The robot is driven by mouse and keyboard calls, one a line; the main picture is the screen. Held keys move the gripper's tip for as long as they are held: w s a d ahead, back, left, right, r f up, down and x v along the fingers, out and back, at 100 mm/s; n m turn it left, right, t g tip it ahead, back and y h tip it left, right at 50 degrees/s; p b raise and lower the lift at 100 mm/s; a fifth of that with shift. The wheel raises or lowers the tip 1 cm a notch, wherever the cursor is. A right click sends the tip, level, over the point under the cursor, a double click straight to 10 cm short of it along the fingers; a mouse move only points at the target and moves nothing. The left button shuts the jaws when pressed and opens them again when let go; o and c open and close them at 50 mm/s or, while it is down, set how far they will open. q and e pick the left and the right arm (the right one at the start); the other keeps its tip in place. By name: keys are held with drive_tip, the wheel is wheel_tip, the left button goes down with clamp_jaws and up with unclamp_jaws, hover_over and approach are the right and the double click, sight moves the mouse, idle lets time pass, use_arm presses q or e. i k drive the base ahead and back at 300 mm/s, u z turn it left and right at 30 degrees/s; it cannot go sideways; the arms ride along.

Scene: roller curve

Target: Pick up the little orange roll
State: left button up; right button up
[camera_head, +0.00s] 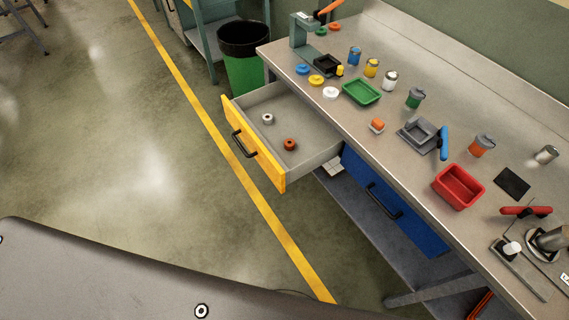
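A small orange-brown roll (289,144) with a dark centre sits on the floor of the open yellow-fronted drawer (259,154), near its front right corner. A similar small white roll (268,119) sits in the same drawer, farther back to the left, apart from it. The drawer is pulled out from the left end of the workbench, and both rolls are uncovered. Neither of my grippers is in view.
A blue drawer (392,203) is shut below. A green bin (247,75) stands behind the open drawer. Floor in front is clear.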

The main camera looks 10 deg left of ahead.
sight(289, 143)
drive_tip(key=z, duration=0.55)
drive_tip(key=i, duration=1.15)
drive_tip(key=u, duration=0.25)
